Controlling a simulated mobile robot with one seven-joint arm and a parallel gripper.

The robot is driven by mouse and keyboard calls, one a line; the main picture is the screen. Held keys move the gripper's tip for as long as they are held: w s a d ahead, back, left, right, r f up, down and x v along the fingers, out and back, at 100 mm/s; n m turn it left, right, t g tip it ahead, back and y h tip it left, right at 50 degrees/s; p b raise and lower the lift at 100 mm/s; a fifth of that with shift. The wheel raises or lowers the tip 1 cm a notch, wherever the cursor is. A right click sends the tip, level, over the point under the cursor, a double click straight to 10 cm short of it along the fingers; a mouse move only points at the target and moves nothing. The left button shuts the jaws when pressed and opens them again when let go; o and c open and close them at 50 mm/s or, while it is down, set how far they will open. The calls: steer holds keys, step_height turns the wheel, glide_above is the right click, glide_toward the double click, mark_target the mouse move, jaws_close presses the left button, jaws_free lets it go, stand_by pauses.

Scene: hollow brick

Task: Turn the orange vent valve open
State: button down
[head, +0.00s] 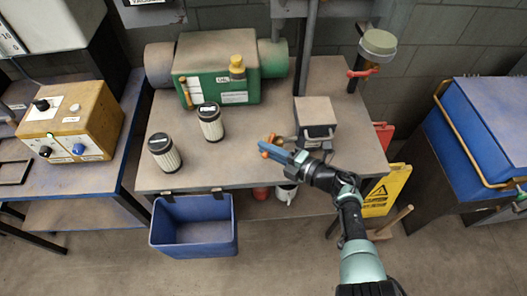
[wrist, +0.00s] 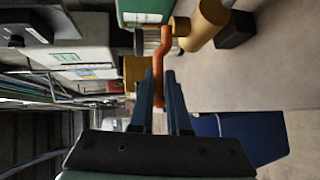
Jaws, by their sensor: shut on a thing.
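The green unit (head: 242,88) stands at the back of the table (head: 240,165). Two canisters (head: 164,152) stand at the left. A small grey box (head: 316,113) is close right of my gripper. A blue bin (head: 195,230) hangs at the front edge. The table's front middle is clear.

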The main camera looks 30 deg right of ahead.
steer(key=shift+s+d+f+n+g+y+b, duration=0.1)
steer(key=shift+s+f+n+g+y+b, duration=0.2)
steer(key=shift+n+y+b, duration=0.4)
steer(key=shift+r, duration=0.1)
steer(key=c, duration=1.1)
jaws_free()
steer(key=shift+o, duration=1.1)
steer(key=shift+r, duration=0.15)
steer(key=shift+d, duration=0.1)
steer(key=p+v, duration=0.2)
steer(key=v, duration=1)
steer(key=shift+s+d, duration=0.2)
steer(key=shift+s, duration=0.15)
